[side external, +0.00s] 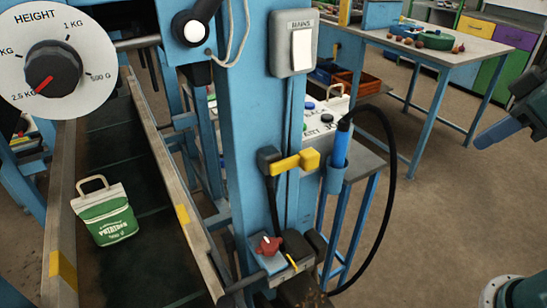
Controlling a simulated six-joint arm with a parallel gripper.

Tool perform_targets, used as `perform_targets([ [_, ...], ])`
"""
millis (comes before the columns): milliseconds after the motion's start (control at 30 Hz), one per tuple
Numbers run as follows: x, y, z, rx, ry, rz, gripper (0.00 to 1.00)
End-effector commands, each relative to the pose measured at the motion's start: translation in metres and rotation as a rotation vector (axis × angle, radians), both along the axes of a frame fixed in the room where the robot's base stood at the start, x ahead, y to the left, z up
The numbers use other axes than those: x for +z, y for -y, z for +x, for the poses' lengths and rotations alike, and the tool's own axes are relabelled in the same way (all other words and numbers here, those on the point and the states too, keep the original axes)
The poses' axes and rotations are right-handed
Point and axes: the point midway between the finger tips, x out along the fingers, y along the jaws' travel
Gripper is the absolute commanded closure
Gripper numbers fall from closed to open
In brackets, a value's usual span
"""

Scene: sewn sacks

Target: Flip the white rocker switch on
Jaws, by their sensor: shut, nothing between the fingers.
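The white rocker switch (302,51) is set in a grey box (281,44) labelled MAINS, high on a blue upright post. The picture does not clearly show which way the rocker is tilted. My gripper (480,143) enters from the right edge, with its blue fingers shut and empty and pointing left. In the picture it is well to the right of the switch and lower, apart from it and touching nothing. Most of the gripper's body is cut off by the frame edge.
A yellow-handled lever (295,162), a blue tool (341,143) with a looping black cable (390,190) and a red knob (268,245) are below the switch. A height dial (52,68) and a green-white sack (105,213) are left. Open floor lies between cable and gripper.

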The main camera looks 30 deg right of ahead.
Motion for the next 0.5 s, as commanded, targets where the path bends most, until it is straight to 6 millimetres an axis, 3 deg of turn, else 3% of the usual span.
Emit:
perform_targets([
  [500, 0.096, -0.074, 0.058, 0.568, 0.096, -0.128, 1.0],
])
